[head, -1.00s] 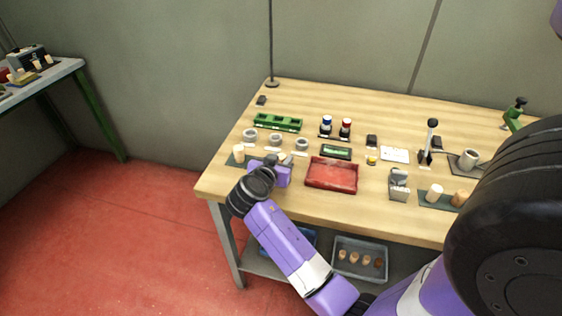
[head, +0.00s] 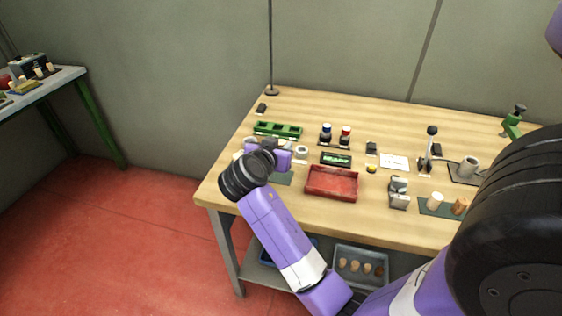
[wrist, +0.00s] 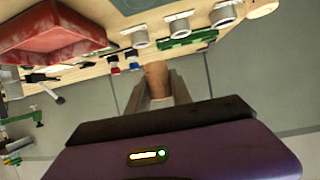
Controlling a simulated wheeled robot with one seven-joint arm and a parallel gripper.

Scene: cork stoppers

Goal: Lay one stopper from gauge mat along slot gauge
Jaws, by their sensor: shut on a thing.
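My gripper (wrist: 158,98) is shut on a tan cork stopper (wrist: 157,76), which sticks out beyond the fingertips in the wrist view. In the head view my gripper hides the stopper above the left front of the table. A dark green mat (head: 283,178) lies partly hidden beside my gripper; I take it for the gauge mat. Another pale stopper (head: 238,155) shows at the left, partly hidden. A green block with several recesses (head: 278,130) lies behind my gripper and also shows in the wrist view (wrist: 188,39). I cannot tell for sure whether it is the slot gauge.
Grey rings (head: 301,152) stand between my gripper and the green block. A red tray (head: 332,184) lies to the right, with a black-framed green piece (head: 336,160) behind it. Bottles (head: 345,135) stand farther back. Another mat (head: 430,208) with stoppers lies at right.

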